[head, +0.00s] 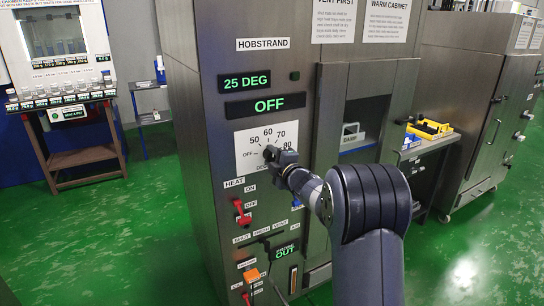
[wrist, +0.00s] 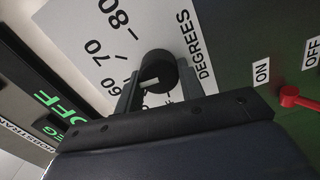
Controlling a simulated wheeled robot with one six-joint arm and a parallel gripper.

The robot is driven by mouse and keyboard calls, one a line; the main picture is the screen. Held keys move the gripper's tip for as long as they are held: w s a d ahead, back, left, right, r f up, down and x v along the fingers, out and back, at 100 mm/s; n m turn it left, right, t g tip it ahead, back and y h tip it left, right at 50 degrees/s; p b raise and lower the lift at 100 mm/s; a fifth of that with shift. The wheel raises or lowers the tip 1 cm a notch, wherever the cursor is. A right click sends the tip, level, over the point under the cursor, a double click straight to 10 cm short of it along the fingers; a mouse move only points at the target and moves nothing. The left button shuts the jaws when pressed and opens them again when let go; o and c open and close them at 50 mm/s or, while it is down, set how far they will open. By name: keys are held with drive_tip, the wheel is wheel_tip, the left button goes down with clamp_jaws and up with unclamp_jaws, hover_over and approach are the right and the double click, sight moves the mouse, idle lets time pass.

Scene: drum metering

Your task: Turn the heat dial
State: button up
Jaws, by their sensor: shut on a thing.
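The heat dial (wrist: 158,72) is a dark round knob with a pale pointer mark, on a white plate (head: 247,157) marked OFF, 50, 60, 70, 80 and DEGREES. The plate is on the front of the grey HOBSTRAND cabinet. My gripper (head: 272,154) is at the dial, with a finger on each side of it, and is shut on it. In the head view the gripper hides most of the knob. I cannot tell exactly where the pointer stands. The displays above read 25 DEG (head: 247,81) and OFF (head: 266,105).
Below the dial is a red HEAT switch (head: 242,212) with ON and OFF labels. A lever panel with a lit OUT display (head: 286,252) and an orange knob (head: 251,275) sits lower. At right are an open cabinet bay and a shelf with a yellow tray (head: 430,129).

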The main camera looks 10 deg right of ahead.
drive_tip(key=m+p, duration=0.2)
drive_tip(key=m, duration=0.2)
drive_tip(key=shift+r+m, duration=0.1)
drive_tip(key=shift+m, duration=0.2)
drive_tip(key=m+p, duration=0.1)
drive_tip(key=m, duration=0.2)
drive_tip(key=shift+d+m+p, duration=0.1)
drive_tip(key=shift+m+p, duration=0.2)
drive_tip(key=shift+m, duration=0.1)
drive_tip(key=m+p, duration=0.2)
drive_tip(key=m, duration=0.2)
drive_tip(key=shift+d, duration=0.1)
drive_tip(key=shift+m+p, duration=0.45)
drive_tip(key=shift+m, duration=0.85)
drive_tip(key=o, duration=1)
drive_tip(key=b+v, duration=0.1)
drive_tip(key=v, duration=0.9)
drive_tip(key=shift+s+d+b, duration=0.15)
drive_tip(key=shift+s+b, duration=0.15)
drive_tip(key=shift+s, duration=0.05)
